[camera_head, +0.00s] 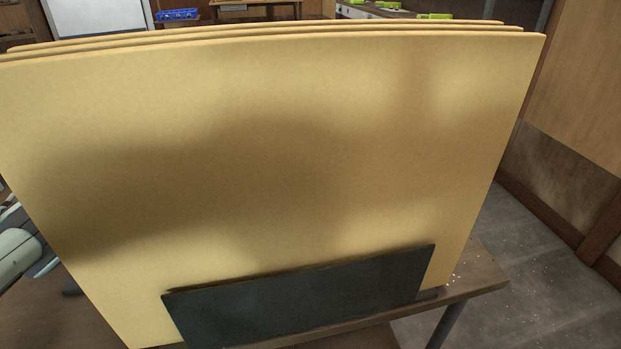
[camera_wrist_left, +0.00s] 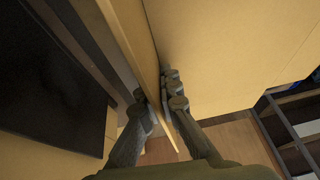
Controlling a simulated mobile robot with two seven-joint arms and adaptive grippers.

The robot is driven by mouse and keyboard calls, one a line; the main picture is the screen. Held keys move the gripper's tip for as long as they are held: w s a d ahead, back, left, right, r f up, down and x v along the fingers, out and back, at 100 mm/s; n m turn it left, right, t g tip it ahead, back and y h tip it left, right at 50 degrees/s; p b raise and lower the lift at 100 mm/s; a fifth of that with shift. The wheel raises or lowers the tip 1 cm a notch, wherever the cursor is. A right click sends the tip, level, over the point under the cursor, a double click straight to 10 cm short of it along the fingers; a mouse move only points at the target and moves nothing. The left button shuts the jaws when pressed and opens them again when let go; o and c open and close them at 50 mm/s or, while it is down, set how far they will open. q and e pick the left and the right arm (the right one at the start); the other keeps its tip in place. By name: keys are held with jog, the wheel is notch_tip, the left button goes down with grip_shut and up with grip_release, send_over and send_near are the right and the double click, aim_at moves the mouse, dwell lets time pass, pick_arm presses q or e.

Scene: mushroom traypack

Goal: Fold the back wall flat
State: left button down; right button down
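In the head view, large tan boards (camera_head: 270,130) stand upright, one close behind another, and fill most of the picture. No folded tray or wall that I can pick out as the back wall shows there. In the left wrist view, a thin tan panel (camera_wrist_left: 128,32) runs edge-on between the two fingers of my left gripper (camera_wrist_left: 160,98). The fingertips look closed against its two faces. A broad tan surface (camera_wrist_left: 225,50) stands just right of the fingers. My right gripper is in neither view.
A dark holder plate (camera_head: 300,300) stands in front of the boards' lower edge, on a brown table (camera_head: 475,272). Bare floor lies to the right. In the wrist view, a dark flat surface (camera_wrist_left: 50,85) is at left and a dark shelf (camera_wrist_left: 290,125) at right.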

pick_arm(q)
jog(key=t, duration=0.1)
jog(key=s+t+y, duration=0.1)
jog(key=t, duration=0.1)
jog(key=shift+d+f+m, duration=0.1)
jog(key=shift+f+m, duration=0.05)
jog(key=shift+m, duration=0.15)
jog(key=c, duration=1.8)
grip_release()
jog(key=shift+o, duration=0.2)
